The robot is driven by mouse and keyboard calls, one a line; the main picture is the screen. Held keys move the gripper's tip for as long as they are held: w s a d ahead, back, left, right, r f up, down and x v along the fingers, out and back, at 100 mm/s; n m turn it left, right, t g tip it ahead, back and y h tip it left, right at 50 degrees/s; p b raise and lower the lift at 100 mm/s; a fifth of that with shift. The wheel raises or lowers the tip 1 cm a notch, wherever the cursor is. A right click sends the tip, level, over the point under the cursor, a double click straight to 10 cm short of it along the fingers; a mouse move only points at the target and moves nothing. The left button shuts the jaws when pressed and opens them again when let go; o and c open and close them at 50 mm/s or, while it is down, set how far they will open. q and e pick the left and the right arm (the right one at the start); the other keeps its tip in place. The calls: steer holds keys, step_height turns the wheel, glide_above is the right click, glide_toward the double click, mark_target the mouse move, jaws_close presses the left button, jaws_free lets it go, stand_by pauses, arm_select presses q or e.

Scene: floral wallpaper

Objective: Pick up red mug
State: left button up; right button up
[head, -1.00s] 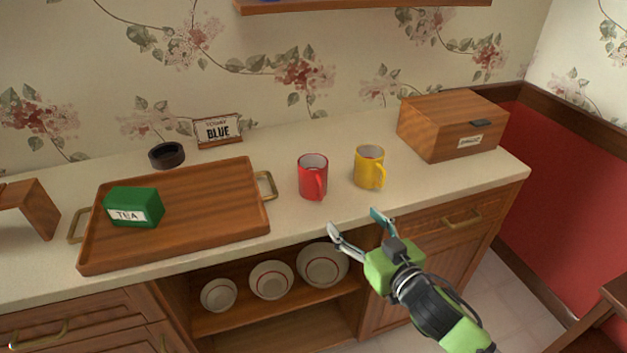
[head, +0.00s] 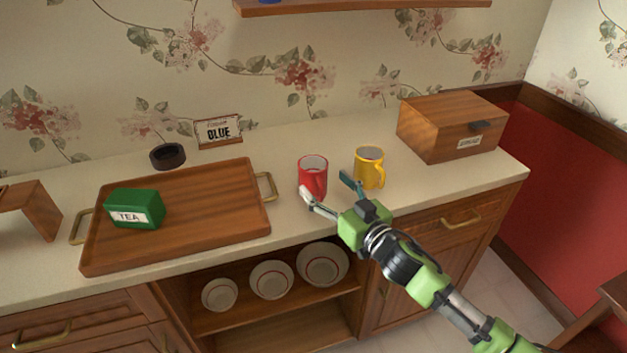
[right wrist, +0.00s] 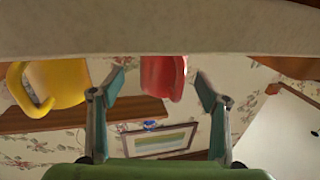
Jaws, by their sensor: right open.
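The red mug (head: 313,172) stands upright on the counter, between the wooden tray and the yellow mug (head: 370,167). My right gripper (head: 325,185) is open and empty at the counter's front edge, with its fingers pointing towards the red mug. In the head view one fingertip overlaps the mug's lower front, and I cannot tell whether it touches. In the right wrist view the red mug (right wrist: 163,77) shows ahead between the two fingers, and the yellow mug (right wrist: 57,82) shows beyond the left finger. My left gripper is not in view.
The wooden tray (head: 205,205) with a green tea box (head: 134,209) lies to the left. A dark round bowl (head: 167,156) and a small sign (head: 218,131) stand behind it. A wooden box (head: 452,127) stands at the right. Bowls (head: 271,280) sit on the shelf below.

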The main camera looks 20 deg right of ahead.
mark_target(313, 170)
steer(key=p+x, duration=0.1)
steer(key=x, duration=0.4)
steer(key=shift+w+a+f, duration=0.1)
steer(key=shift+a+f, duration=0.05)
steer(key=shift+a, duration=0.1)
steer(key=c, duration=1.4)
